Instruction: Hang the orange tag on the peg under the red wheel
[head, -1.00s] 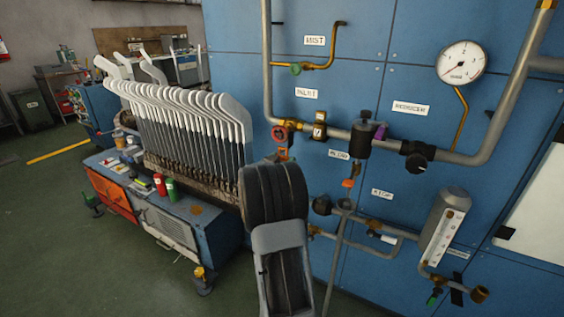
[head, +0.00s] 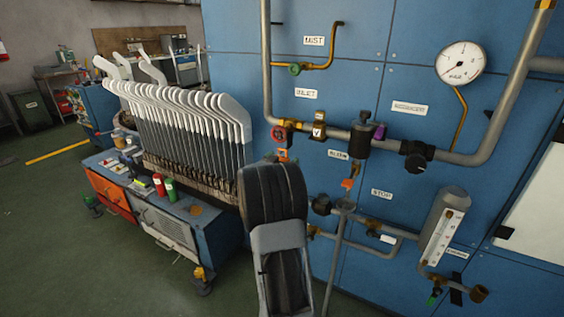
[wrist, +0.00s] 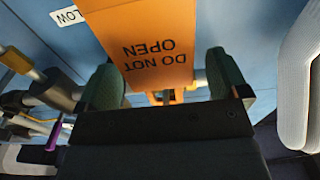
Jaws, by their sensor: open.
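The red wheel (head: 278,132) is on the pipe at the left of the blue panel in the head view. The orange tag (head: 282,155) shows just below it, partly hidden by my arm. In the wrist view the orange tag (wrist: 150,45) fills the upper middle, with "DO NOT OPEN" upside down. My gripper (wrist: 165,80) is open, with one green-padded finger on each side of the tag's near end and a small gap at the right. The peg is hidden, so I cannot tell how the tag sits on it. The head view hides my fingertips behind my arm.
An orange lever (head: 348,183) and a black valve body (head: 361,138) stand out from the panel to the right of the wheel. A row of white-topped boards (head: 190,110) stands close on the left; one white board (wrist: 298,90) edges into the wrist view.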

